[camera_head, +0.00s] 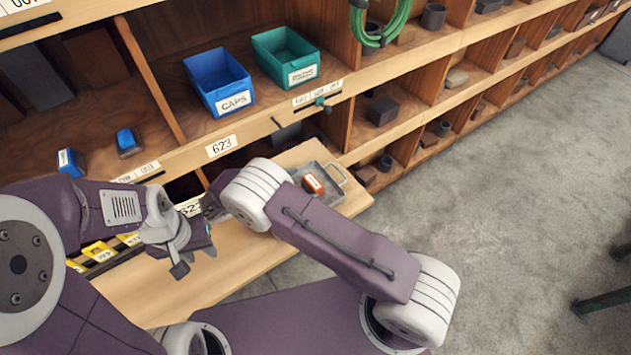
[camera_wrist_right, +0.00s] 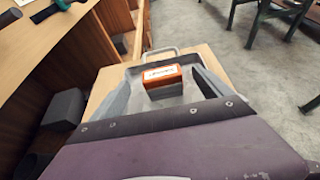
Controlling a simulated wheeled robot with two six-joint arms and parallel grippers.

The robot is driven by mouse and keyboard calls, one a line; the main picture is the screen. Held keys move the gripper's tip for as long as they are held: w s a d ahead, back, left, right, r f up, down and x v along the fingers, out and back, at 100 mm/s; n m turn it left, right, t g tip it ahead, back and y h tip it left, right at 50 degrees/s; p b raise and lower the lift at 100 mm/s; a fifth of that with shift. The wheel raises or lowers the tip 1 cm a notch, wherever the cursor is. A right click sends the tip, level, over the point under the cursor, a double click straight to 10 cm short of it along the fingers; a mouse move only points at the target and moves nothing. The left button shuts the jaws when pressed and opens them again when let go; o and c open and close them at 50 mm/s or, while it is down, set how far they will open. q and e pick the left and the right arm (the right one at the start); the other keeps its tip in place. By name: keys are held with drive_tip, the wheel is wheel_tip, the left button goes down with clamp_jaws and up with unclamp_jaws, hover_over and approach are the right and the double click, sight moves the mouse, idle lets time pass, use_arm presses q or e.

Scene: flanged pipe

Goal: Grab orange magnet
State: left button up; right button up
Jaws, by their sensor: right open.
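The orange magnet (camera_head: 313,184), a small orange block with a white label, lies in a grey metal tray (camera_head: 338,172) with a handle. It also shows in the right wrist view (camera_wrist_right: 163,74), with a dark grey base under its orange top. My right gripper (camera_wrist_right: 160,86) is open, its two grey fingers apart on either side of the magnet in that view. In the head view my right wrist hides most of this gripper. My left gripper (camera_head: 193,259) is open and empty over the wooden bench, left of the tray.
The tray stands on the wooden bench (camera_head: 240,262) near its right end. Behind it is a wooden shelf with a blue CAPS bin (camera_head: 219,82), a green bin (camera_head: 286,57) and small blue items. Yellow-labelled items (camera_head: 99,251) lie at the left.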

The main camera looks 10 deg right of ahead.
sight(310, 183)
drive_tip(key=shift+s+a, duration=0.3)
drive_tip(key=shift+a, duration=0.35)
drive_tip(key=shift+w+d, duration=0.1)
drive_tip(key=shift+d, duration=0.15)
drive_tip(key=p+x, duration=0.1)
drive_tip(key=x, duration=0.2)
drive_tip(key=shift+w+d+f, duration=0.1)
drive_tip(key=shift+d, duration=0.2)
drive_tip(key=shift+f, duration=0.15)
drive_tip(key=shift+w+d+f, duration=0.1)
drive_tip(key=shift+w+d, duration=0.05)
drive_tip(key=shift+d, duration=0.25)
drive_tip(key=p+x, duration=0.1)
drive_tip(key=x, duration=0.3)
drive_tip(key=shift+d+f, duration=0.15)
drive_tip(key=shift+f, duration=0.15)
drive_tip(key=c, duration=0.6)
clamp_jaws()
drive_tip(key=shift+w+r, duration=0.1)
drive_tip(key=shift+r, duration=0.45)
wheel_tip(310, 183, up, 3)
drive_tip(key=shift+r, duration=0.1)
drive_tip(key=s+d+r, duration=0.1)
drive_tip(key=s+r, duration=0.5)
drive_tip(key=s, duration=0.5)
drive_tip(key=shift+s+d+r, duration=0.35)
drive_tip(key=shift+d+r, duration=0.05)
